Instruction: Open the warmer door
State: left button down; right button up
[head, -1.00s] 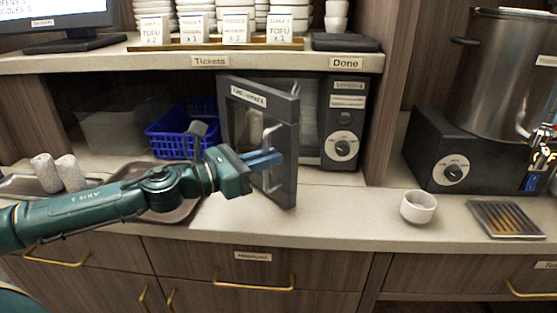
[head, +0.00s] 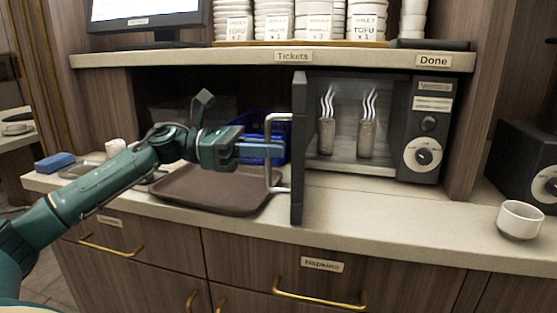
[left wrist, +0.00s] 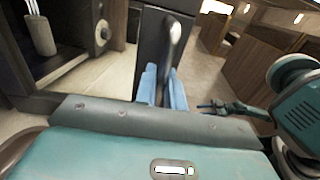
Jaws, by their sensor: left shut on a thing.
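The warmer (head: 432,123) is a dark box with a dial on its right side, under the shelf. Its door (head: 299,165) stands swung out toward me and shows almost edge-on, so the inside is exposed. Two grey containers (head: 367,138) with wavy steam marks stand inside. My left gripper (head: 272,150) is shut on the door's light metal handle (head: 279,118). In the left wrist view, its blue fingers (left wrist: 163,88) lie on either side of the handle (left wrist: 173,42). My right gripper (left wrist: 208,106) seems to show small there; its jaws are unclear.
A brown tray (head: 215,192) lies on the counter below my left arm, with a blue basket (head: 262,128) behind it. A white cup (head: 520,219) stands on the counter at right. The counter in front of the warmer is clear.

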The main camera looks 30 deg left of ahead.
pick_arm(q)
jog(key=shift+a, duration=0.15)
pick_arm(e)
jog(key=shift+a+f, duration=0.1)
pick_arm(q)
jog(key=c, duration=1.6)
grip_release()
